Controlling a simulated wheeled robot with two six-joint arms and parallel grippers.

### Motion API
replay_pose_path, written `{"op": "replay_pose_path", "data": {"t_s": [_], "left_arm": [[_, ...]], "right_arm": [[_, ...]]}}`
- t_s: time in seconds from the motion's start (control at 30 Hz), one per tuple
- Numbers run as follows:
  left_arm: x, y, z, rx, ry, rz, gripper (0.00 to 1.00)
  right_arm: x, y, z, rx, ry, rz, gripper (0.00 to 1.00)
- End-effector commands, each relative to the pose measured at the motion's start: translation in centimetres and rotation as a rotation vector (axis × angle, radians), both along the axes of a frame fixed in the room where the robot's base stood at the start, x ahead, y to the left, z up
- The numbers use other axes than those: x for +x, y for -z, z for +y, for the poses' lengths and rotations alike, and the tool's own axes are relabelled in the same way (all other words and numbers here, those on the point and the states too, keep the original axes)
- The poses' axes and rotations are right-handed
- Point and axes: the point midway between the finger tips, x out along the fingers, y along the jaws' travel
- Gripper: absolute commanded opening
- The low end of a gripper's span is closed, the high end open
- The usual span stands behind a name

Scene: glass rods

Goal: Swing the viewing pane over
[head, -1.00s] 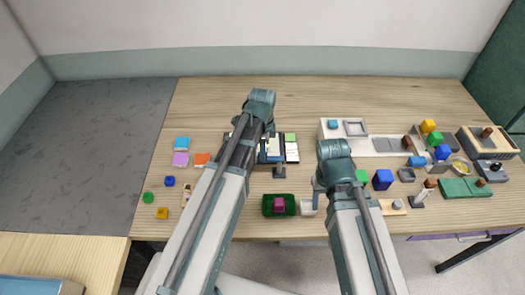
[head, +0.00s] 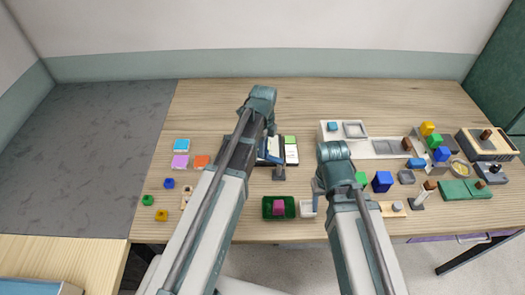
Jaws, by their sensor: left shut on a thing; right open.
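A dark-framed board (head: 292,162) with white panels and a green patch (head: 290,140) lies at the middle of the table. A pale bluish piece (head: 273,150), which may be the viewing pane, shows over its middle beside my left arm. My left gripper (head: 266,154) is shut at this piece, mostly hidden behind my own arm; the exact grip point cannot be made out. The board's left part is also covered by my arm. My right gripper (head: 317,188) is open, pointing down to the right of the board, above the table's front part.
A green tray with a magenta block (head: 279,208) and a small white container (head: 307,208) lie in front. A dark post (head: 279,173) stands at the board's front edge. Coloured blocks lie left; a blue block (head: 382,181) and several fixtures fill the right. The back of the table is clear.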

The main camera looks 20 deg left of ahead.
Motion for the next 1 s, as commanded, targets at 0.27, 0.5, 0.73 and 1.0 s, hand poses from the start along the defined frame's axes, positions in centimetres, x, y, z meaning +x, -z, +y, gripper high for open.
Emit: {"op": "replay_pose_path", "data": {"t_s": [0.27,0.5,0.73,1.0], "left_arm": [[1.7,0.0,-0.5,0.000,0.258,0.000,0.00],[2.7,0.0,-1.0,0.000,0.445,0.000,0.00],[3.3,0.0,-1.4,0.001,0.569,0.000,0.00],[3.5,0.0,-1.7,0.001,0.640,0.000,0.00]], "right_arm": [[0.0,0.0,0.0,0.000,0.000,0.000,0.54],[0.0,0.0,0.0,0.000,0.000,0.000,0.54],[0.0,0.0,0.0,0.000,0.000,0.000,0.54],[0.0,0.0,0.0,0.000,0.000,0.000,0.54]]}}
